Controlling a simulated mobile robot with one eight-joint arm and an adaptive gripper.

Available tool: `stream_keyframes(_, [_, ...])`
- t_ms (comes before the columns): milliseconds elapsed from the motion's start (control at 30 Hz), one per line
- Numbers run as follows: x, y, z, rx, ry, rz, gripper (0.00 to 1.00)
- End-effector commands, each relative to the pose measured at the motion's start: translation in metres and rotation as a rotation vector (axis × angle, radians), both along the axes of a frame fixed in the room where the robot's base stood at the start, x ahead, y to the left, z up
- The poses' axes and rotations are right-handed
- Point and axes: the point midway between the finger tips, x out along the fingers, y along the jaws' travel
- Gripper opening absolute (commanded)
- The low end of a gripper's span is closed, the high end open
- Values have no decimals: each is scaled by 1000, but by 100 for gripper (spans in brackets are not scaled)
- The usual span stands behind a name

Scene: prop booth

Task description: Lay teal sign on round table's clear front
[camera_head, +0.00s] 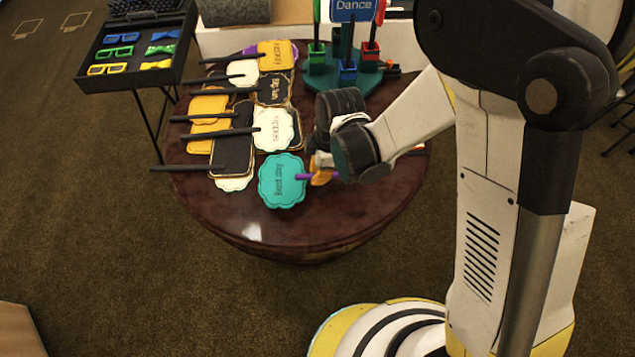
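The teal sign (282,182) has a scalloped edge, dark lettering and a short purple stick. It is face up over the front part of the round table (300,225), left of my gripper. My gripper (321,172) is at the purple stick and appears shut on it, though my arm hides part of the fingers. I cannot tell whether the sign touches the tabletop or is held just above it.
Several signs with black sticks lie overlapping at the table's left, including a white sign (273,130) just behind the teal one. A teal stand (325,75) with coloured holders is at the back. A black tray (140,45) of glasses stands left. The front tabletop is bare.

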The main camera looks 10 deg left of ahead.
Motion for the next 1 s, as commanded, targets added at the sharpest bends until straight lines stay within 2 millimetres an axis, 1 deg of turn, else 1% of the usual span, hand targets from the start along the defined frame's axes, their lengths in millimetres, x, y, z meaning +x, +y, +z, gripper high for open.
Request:
stream_keyframes(200, [0, 0, -35, 0, 0, 0, 0])
stream_keyframes(267, [0, 0, -40, 0, 0, 0, 0])
stream_keyframes(433, [0, 0, -37, 0, 0, 0, 0])
stream_keyframes(467, [0, 0, -37, 0, 0, 0, 17])
stream_keyframes(500, [0, 0, -37, 0, 0, 0, 29])
stream_keyframes(833, [0, -1, -35, 0, 0, 0, 29])
stream_keyframes(933, [0, -2, -25, 0, 0, 0, 29])
stream_keyframes(1000, [0, -4, -12, 0, 0, 0, 29])
